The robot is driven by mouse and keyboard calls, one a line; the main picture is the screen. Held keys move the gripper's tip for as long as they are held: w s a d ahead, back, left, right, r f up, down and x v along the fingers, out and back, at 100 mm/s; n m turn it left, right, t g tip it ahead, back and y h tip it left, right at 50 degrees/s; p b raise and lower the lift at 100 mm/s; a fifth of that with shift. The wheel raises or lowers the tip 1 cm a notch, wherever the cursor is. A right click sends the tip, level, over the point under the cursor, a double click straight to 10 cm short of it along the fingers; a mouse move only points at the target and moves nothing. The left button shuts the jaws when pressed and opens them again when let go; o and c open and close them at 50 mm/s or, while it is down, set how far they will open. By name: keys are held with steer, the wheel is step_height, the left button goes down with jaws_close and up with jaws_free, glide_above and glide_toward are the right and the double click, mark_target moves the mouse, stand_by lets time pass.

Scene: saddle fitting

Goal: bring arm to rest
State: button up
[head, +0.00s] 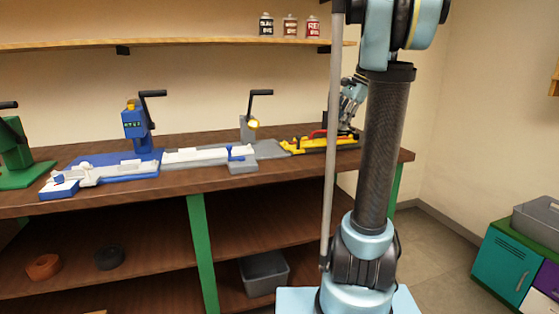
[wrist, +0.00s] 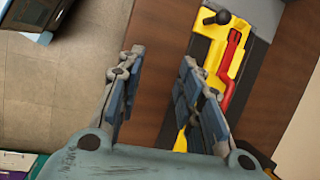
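My gripper (wrist: 158,70) is open in the wrist view, with its two blue-grey fingers well apart. Nothing is held between them; the brown bench and its edge show there. A yellow fixture (wrist: 210,52) with a red bar and a black knob lies on the bench to the right of the fingers, partly hidden by the right finger. In the head view my gripper (head: 351,100) is above the right end of the bench, over the yellow fixture (head: 310,144), and is partly hidden behind my arm. I cannot tell the height of the gap.
The wooden bench (head: 205,198) also carries a blue press (head: 137,125), a grey station (head: 249,128) and a green press (head: 15,150). A shelf (head: 180,44) with small cans runs above. A teal cabinet (head: 505,262) stands right, with clear floor (head: 440,245) before it.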

steer(key=s+a+f+n+h, duration=0.2)
steer(key=s+f+n, duration=0.4)
steer(key=s+f, duration=0.7)
steer(key=s+a+f+n+t+h, duration=0.1)
steer(key=s+a+f+n+h, duration=0.1)
steer(key=s+f+n, duration=0.5)
steer(key=s+f, duration=0.6)
steer(key=s, duration=0.5)
steer(key=shift+f+h, duration=0.25)
steer(key=shift+h, duration=0.05)
